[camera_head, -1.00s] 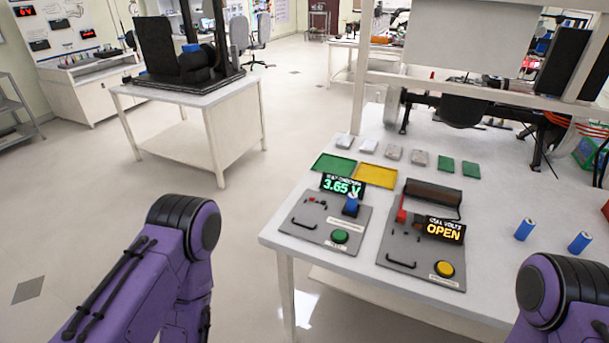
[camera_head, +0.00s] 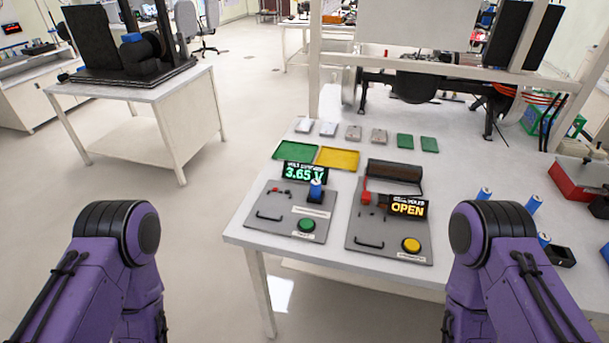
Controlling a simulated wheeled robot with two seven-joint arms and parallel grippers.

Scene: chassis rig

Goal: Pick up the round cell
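Several blue round cells are on the white workbench (camera_head: 330,255). One cell (camera_head: 316,190) stands upright in the left grey tester (camera_head: 290,212), whose display reads 3.65 V. Two more, one cell (camera_head: 484,196) and another cell (camera_head: 533,204), stand on the right part of the bench. A further cell (camera_head: 543,240) shows beside my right arm, near a small black holder (camera_head: 560,256). The lower parts of some are hidden. Only purple and black links of my two arms show, at lower left and lower right. Both grippers are out of view.
The right grey tester (camera_head: 388,238) reads OPEN. A green tray (camera_head: 296,150) and a yellow tray (camera_head: 338,157) lie behind the testers, with a row of small flat pieces (camera_head: 353,132) beyond. A red box (camera_head: 578,180) is at the right. A frame post (camera_head: 314,60) rises at the back.

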